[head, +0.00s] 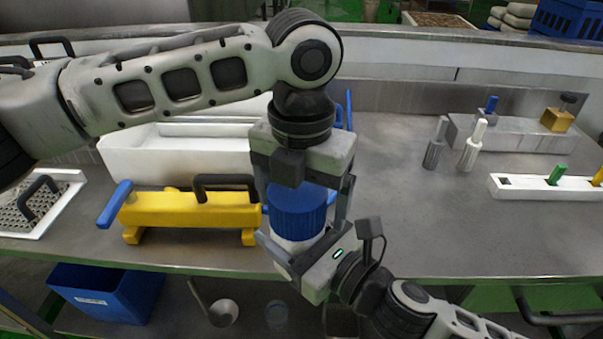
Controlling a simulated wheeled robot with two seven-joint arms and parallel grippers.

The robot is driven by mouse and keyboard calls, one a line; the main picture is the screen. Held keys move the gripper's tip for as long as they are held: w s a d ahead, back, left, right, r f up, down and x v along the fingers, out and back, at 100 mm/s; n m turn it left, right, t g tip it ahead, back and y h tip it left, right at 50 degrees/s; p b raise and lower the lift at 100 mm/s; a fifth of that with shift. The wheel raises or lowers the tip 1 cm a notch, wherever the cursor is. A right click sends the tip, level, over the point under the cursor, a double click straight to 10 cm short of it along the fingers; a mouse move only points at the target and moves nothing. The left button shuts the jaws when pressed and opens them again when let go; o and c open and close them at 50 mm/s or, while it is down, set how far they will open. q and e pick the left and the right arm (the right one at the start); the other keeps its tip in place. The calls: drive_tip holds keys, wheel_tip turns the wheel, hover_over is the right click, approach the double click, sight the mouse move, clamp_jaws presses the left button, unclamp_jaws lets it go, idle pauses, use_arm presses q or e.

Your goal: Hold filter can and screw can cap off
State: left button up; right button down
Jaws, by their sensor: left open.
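The filter can has a white body (293,243) and a ribbed blue cap (298,208), and it stands about upright near the table's front edge. My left gripper (304,212) points down over the cap, with one finger on each side of it. Its jaws are open around the cap, and I cannot tell whether they touch it. My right gripper (290,250) comes in from the lower right and is shut on the can's white body below the cap. Its jaws hide much of the lower can.
A yellow tool with a blue handle (190,209) lies left of the can, before a white tray (125,160). Grey and white cylinders (434,150) and a white rack (525,188) stand right. The metal table (410,220) is clear between. A blue bin (110,292) sits below.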

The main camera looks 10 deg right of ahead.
use_arm(q)
drive_tip(key=shift+f, duration=0.45)
